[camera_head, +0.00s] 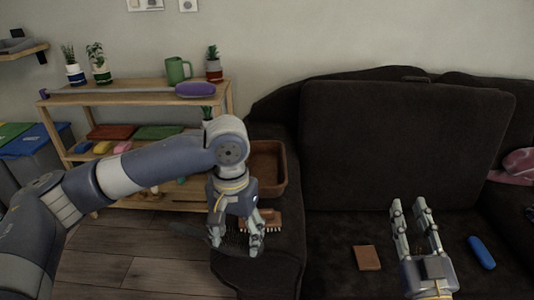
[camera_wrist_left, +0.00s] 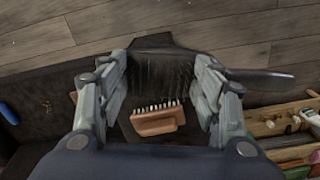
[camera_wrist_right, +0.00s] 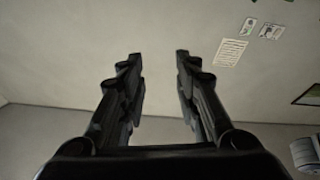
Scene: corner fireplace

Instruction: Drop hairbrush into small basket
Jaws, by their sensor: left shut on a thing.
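My left gripper (camera_head: 236,246) is shut on a dark hairbrush (camera_wrist_left: 165,70), seen in the left wrist view with its bristled head between the fingers and its handle pointing right. In the head view the hairbrush is hard to make out against the dark background. The hairbrush is held above the sofa arm and floor edge.
A brown brush with pale bristles (camera_wrist_left: 157,123) lies on the sofa arm below my left gripper. A brown block (camera_head: 367,258) and a blue object (camera_head: 481,252) lie on the seat. A wooden shelf (camera_head: 130,93) with plants and a green mug stands at the left.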

